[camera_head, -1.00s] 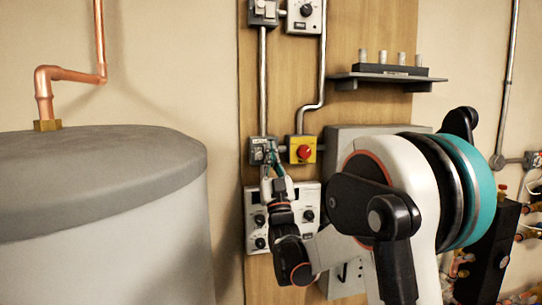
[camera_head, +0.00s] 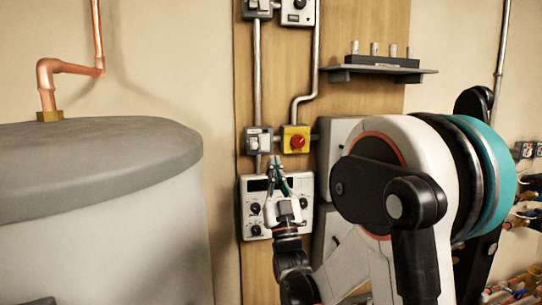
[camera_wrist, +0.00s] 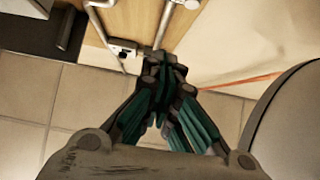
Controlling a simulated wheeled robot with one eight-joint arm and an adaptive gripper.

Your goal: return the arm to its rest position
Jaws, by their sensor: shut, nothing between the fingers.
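My gripper (camera_head: 275,162) is in front of the wooden panel (camera_head: 357,110), just below a grey switch box (camera_head: 258,141) and over the upper part of a white control box with dials (camera_head: 249,205). Its teal-lined fingers are closed together with nothing between them. In the wrist view my gripper (camera_wrist: 165,72) also shows its fingertips meeting, with tiled floor behind. My arm covers part of the control box and the lower panel.
A large grey-topped tank (camera_head: 95,165) with a copper pipe (camera_head: 47,82) stands at left. A yellow box with a red button (camera_head: 297,140) is right of my gripper. A shelf (camera_head: 375,72) holds several small cylinders. Pipes and valves (camera_head: 525,210) are at far right.

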